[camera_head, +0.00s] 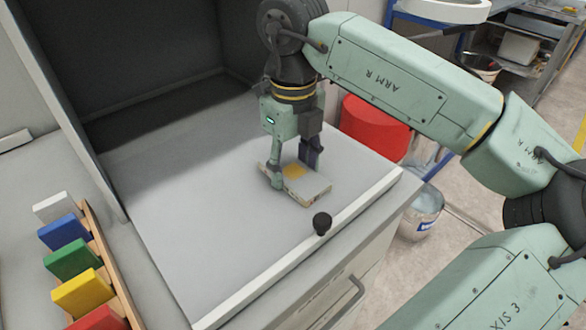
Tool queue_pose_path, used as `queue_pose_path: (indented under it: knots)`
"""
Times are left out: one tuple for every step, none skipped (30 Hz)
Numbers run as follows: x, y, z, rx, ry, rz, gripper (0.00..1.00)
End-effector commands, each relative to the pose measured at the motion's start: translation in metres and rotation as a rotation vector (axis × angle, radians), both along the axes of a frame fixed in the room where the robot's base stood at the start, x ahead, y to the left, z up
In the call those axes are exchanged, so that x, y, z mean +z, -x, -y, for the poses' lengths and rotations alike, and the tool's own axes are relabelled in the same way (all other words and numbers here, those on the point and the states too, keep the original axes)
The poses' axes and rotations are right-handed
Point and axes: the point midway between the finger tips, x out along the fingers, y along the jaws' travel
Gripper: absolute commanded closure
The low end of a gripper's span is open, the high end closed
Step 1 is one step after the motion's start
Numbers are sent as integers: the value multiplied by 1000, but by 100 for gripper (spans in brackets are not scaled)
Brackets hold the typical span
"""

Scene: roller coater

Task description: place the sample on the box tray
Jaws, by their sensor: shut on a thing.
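The sample looks like a flat pale panel (309,188) with a yellow patch on top. My gripper (295,172) points down over it and is shut on it, with one finger at its left edge and the other at its far right edge. The panel lies flat at, or just above, the light grey floor I take for the box tray (190,195), near its front right part. I cannot tell whether its underside touches the tray. Part of the panel is hidden by my fingers.
A dark-walled box (130,50) encloses the tray's back and left. A pale front lip (300,250) and black knob (322,223) stand near the panel. A wooden rack (105,255) with several coloured blocks is at left. A red container (375,127) is beyond the right edge.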

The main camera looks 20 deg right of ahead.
Motion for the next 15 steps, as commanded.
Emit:
queue_pose_path:
  knots:
    - [2,0,0,0,1,1,78]
    - [2,0,0,0,1,1,78]
    - [2,0,0,0,1,1,78]
    - [2,0,0,0,1,1,78]
    - [1,0,0,0,1,1,78]
    - [-1,0,0,0,1,1,78]
    - [-2,0,0,0,1,1,78]
    - [-3,0,0,0,1,1,78]
    - [-2,0,0,0,1,1,49]
    - [-1,0,0,0,1,1,47]
    - [-1,0,0,0,1,1,45]
    - [-1,0,0,0,1,1,42]
    - [-1,0,0,0,1,1,40]
    - [-1,0,0,0,1,1,38]
    - [-1,0,0,0,1,1,35]
